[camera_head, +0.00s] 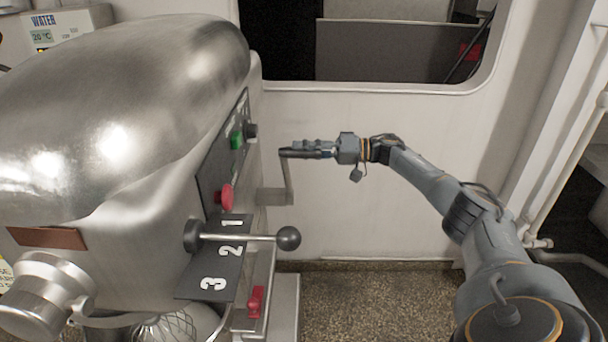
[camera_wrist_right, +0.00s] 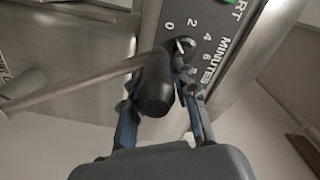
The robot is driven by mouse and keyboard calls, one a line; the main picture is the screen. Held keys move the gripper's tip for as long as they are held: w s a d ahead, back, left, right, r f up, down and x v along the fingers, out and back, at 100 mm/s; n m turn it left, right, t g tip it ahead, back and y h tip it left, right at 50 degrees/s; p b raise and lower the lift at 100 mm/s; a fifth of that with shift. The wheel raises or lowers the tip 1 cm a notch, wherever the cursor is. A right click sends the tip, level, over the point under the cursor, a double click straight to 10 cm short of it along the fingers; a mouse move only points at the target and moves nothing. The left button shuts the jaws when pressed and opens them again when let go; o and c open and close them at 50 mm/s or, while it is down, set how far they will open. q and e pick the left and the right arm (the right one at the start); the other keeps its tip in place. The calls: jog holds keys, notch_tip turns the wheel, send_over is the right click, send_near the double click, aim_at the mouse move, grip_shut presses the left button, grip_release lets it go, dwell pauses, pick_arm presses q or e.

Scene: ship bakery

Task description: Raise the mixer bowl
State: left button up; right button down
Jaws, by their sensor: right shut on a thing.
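The big steel mixer (camera_head: 130,110) fills the left of the head view. Its crank (camera_head: 287,180) sticks out from the right side, with the arm upright. My right gripper (camera_head: 290,151) is at the top end of the crank. In the right wrist view my right gripper (camera_wrist_right: 170,88) has its fingers around the crank's black handle (camera_wrist_right: 153,90). The crank's grey arm (camera_wrist_right: 85,82) runs off to the left there. A wire whisk (camera_head: 168,328) shows at the bottom edge of the head view. The bowl is mostly out of view. My left gripper is not in view.
The speed lever (camera_head: 289,238) with a black ball juts out below the crank. A red button (camera_head: 226,197) and a green button (camera_head: 237,138) sit on the side panel. The timer dial (camera_wrist_right: 183,45) is behind my fingers. Floor (camera_head: 370,300) right of the mixer is clear.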

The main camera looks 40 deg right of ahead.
jog(key=shift+w+d+r+b, duration=0.5)
jog(key=shift+w+d+r, duration=0.15)
jog(key=shift+w+d, duration=0.35)
jog(key=shift+a, duration=0.1)
jog(key=c, duration=1)
grip_release()
jog(key=v, duration=1.2)
